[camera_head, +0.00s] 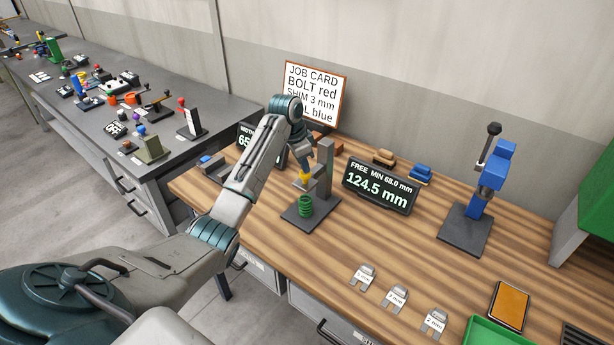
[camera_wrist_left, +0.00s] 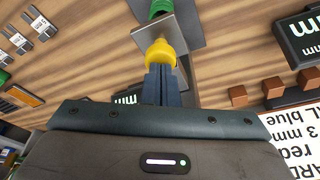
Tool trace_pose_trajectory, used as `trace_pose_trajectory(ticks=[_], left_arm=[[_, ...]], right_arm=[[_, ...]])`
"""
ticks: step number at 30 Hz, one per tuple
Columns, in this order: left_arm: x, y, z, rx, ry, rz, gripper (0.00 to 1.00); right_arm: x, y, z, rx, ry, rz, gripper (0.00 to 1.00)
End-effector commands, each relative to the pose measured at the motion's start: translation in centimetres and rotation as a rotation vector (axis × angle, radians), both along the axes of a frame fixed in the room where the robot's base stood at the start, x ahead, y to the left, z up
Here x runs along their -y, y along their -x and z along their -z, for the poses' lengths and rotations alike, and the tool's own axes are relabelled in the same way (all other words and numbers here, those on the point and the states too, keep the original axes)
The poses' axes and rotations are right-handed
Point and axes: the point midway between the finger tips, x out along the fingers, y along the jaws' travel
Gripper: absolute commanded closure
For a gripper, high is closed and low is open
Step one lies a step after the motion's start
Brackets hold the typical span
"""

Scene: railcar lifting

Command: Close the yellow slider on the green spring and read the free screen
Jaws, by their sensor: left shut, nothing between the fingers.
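The green spring (camera_head: 305,207) stands upright on the dark base of a grey stand (camera_head: 325,175). The yellow slider (camera_head: 304,177) is on the stand above the spring, with a visible gap between them. My left gripper (camera_head: 306,166) is shut and empty, its fingertips at the top of the yellow slider; I cannot tell if they touch. In the left wrist view the shut fingers (camera_wrist_left: 160,85) point at the yellow slider (camera_wrist_left: 160,53), and the green spring (camera_wrist_left: 160,8) shows beyond it. The free screen (camera_head: 380,186) reads "FREE MIN 68.0 mm" and "124.5 mm". My right gripper is not in view.
A second screen (camera_head: 245,140) is partly hidden behind my left arm. A job card (camera_head: 315,88) stands at the back. A blue press (camera_head: 490,175) stands to the right. Several shims (camera_head: 397,297), an orange pad (camera_head: 509,305) and a green tray (camera_head: 492,333) lie in front.

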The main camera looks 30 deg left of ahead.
Motion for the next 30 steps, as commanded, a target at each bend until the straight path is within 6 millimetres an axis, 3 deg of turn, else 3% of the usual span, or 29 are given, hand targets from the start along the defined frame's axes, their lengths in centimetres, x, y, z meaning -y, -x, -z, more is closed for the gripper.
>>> trace_pose_trajectory(ticks=[30], left_arm=[[0.0,0.0,3.4,-0.001,0.000,0.000,1.00]], right_arm=[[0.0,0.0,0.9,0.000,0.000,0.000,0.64]])
